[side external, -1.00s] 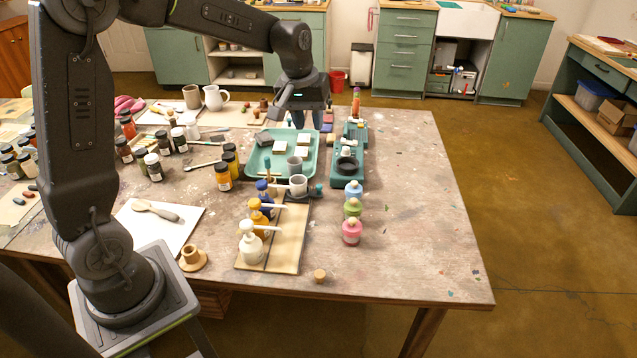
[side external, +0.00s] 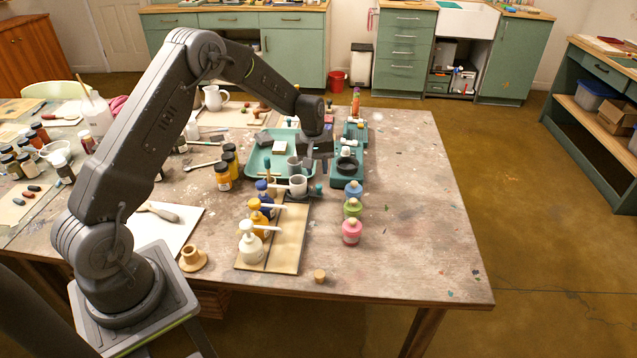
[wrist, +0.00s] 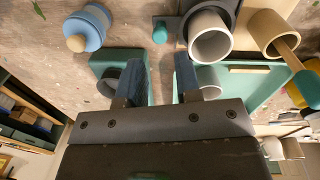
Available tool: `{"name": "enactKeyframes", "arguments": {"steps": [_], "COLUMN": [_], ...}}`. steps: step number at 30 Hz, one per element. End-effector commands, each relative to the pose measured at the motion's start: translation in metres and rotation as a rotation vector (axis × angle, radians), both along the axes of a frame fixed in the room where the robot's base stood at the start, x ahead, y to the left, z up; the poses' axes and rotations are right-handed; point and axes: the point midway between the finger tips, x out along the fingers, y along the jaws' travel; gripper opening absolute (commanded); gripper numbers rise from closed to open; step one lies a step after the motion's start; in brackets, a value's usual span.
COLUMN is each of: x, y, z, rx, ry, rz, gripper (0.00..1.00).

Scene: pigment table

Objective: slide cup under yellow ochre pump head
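A grey cup (side external: 299,186) stands upright at the far end of the pump board, near the tip of the dark blue pump's nozzle. It also shows in the wrist view (wrist: 211,40), ahead of my fingers. The yellow ochre pump bottle (side external: 259,223) stands between the dark blue and white pumps, its nozzle (side external: 270,205) pointing right. No cup is seen under that nozzle. My gripper (side external: 316,168) is above the table, just beyond and right of the cup. In the wrist view, its fingers (wrist: 162,80) are apart with nothing gripped between them.
A second grey cup (side external: 293,166) is by the teal tray (side external: 256,160). A tan holder with a teal-tipped tool (wrist: 262,30) stands beside the cup. Blue, green and pink bottles (side external: 353,209) line the right. Clear table (side external: 420,230) lies farther right.

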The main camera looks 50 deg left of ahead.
Motion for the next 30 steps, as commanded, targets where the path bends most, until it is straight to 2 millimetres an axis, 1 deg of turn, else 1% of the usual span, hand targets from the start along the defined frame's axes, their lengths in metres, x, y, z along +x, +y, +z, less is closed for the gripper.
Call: {"name": "enactKeyframes", "arguments": {"steps": [1, 3, 6, 9, 14, 21, 23, 30], "x": [0.000, 0.001, 0.002, 0.003, 0.004, 0.004, 0.004, 0.004], "y": [-0.001, -0.001, -0.002, -0.002, -0.003, -0.003, -0.003, -0.003], "z": [-0.012, -0.024, -0.039, -0.048, -0.055, -0.056, -0.056, -0.056], "rx": [-0.001, -0.001, -0.001, -0.001, 0.000, 0.000, 0.000, 0.000], "ry": [0.003, 0.002, 0.002, 0.001, -0.001, -0.001, -0.001, -0.001], "rz": [0.000, 0.000, -0.001, -0.001, -0.002, -0.002, -0.002, -0.002], "gripper": [0.31, 0.31, 0.31, 0.31, 0.31, 0.31, 0.27, 0.04]}}
